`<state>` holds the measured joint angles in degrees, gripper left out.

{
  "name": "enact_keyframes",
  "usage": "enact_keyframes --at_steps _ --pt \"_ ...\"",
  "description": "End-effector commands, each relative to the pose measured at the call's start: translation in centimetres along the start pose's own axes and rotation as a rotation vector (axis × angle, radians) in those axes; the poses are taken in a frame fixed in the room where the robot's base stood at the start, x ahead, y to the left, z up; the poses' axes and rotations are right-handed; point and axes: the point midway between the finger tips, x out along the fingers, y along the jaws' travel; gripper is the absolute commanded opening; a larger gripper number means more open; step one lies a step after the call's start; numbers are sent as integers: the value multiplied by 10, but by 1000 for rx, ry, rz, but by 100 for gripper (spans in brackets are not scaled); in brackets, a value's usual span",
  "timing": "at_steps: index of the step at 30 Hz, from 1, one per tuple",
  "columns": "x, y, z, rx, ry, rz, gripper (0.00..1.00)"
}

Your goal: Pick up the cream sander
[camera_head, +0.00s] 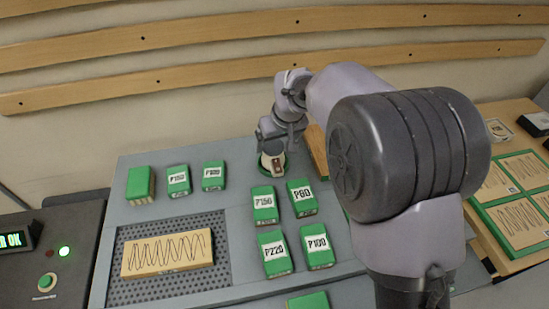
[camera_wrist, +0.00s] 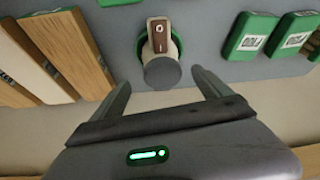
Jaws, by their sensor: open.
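The cream sander (camera_head: 272,160) stands near the back of the grey bench, with a green base and a brown patch bearing a light mark. It also shows in the wrist view (camera_wrist: 160,45), where its grey round end faces my gripper. My gripper (camera_wrist: 162,85) is open, its two fingers apart on either side of the space just short of the sander. In the head view my gripper (camera_head: 276,140) is over the sander and partly hides it. No contact between fingers and sander shows.
Green sandpaper boxes stand right of and in front of the sander, such as P150 (camera_head: 264,204) and P60 (camera_head: 301,197). Wooden boards (camera_wrist: 60,60) lie close beside it. A perforated plate (camera_head: 140,289) holds a wooden block (camera_head: 168,253). Wall slats run behind.

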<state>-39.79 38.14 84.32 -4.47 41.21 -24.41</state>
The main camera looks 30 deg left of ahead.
Motion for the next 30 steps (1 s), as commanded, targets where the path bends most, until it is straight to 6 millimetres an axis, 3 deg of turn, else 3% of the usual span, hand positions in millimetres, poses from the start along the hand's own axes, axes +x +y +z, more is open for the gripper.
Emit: enact_keyframes --at_steps 5,12,18,30 --pt "17 -1 1 0 0 0 88" --pt "62 -5 6 2 0 0 88" --pt "62 -4 4 2 0 0 88" --pt "61 -4 4 1 0 0 11"
